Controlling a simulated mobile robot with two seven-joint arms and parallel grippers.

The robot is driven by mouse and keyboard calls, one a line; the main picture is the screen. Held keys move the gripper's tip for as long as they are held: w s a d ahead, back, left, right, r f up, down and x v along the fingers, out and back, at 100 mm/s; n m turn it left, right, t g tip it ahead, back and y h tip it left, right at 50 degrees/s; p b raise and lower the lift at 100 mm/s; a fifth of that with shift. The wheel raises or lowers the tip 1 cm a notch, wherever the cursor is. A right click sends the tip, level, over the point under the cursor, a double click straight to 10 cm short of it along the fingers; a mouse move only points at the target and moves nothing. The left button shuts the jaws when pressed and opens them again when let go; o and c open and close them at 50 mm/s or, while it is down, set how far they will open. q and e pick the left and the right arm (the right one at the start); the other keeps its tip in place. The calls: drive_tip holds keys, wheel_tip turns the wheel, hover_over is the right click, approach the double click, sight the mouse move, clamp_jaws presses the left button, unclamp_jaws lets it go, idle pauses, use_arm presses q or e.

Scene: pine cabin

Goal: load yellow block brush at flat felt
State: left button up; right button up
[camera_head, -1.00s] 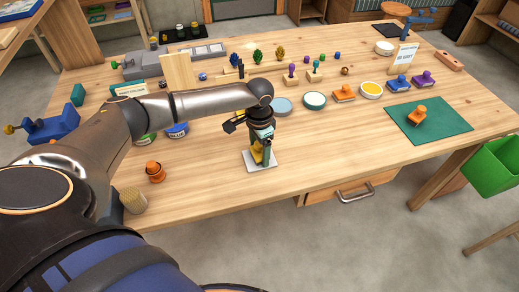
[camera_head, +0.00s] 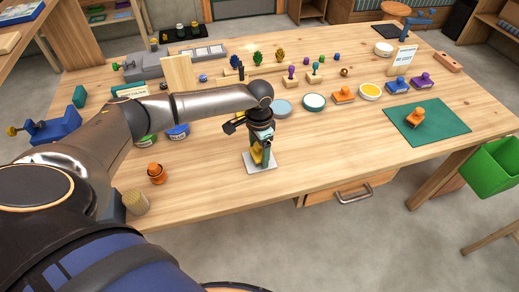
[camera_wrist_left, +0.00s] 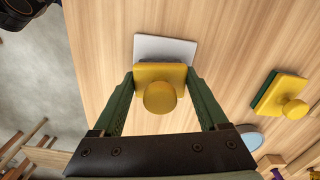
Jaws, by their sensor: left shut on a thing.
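A yellow block with a round knob (camera_wrist_left: 160,97) is between the two green fingers of my left gripper (camera_wrist_left: 162,100), which is shut on it. In the head view the gripper (camera_head: 262,150) points down at the front middle of the table, with the yellow block (camera_head: 256,154) low between its fingers. A flat white square (camera_head: 261,167) lies under the block; it also shows in the left wrist view (camera_wrist_left: 165,47). I cannot tell whether the block touches it, nor whether this square is the flat felt. My right gripper is not in view.
Another yellow block with a dark green underside (camera_wrist_left: 281,94) lies nearby in the left wrist view. Behind the gripper stand a blue-grey round dish (camera_head: 281,108), a green-rimmed dish (camera_head: 314,101) and a yellow-filled dish (camera_head: 370,90). A green mat (camera_head: 447,128) lies right. The front right tabletop is clear.

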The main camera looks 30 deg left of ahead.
use_arm(q)
drive_tip(key=shift+r+p, duration=0.65)
drive_tip(key=shift+r, duration=0.25)
wheel_tip(320, 180, up, 2)
drive_tip(key=shift+w+p, duration=0.1)
drive_tip(key=shift+p, duration=0.55)
drive_tip(key=shift+r, duration=1.2)
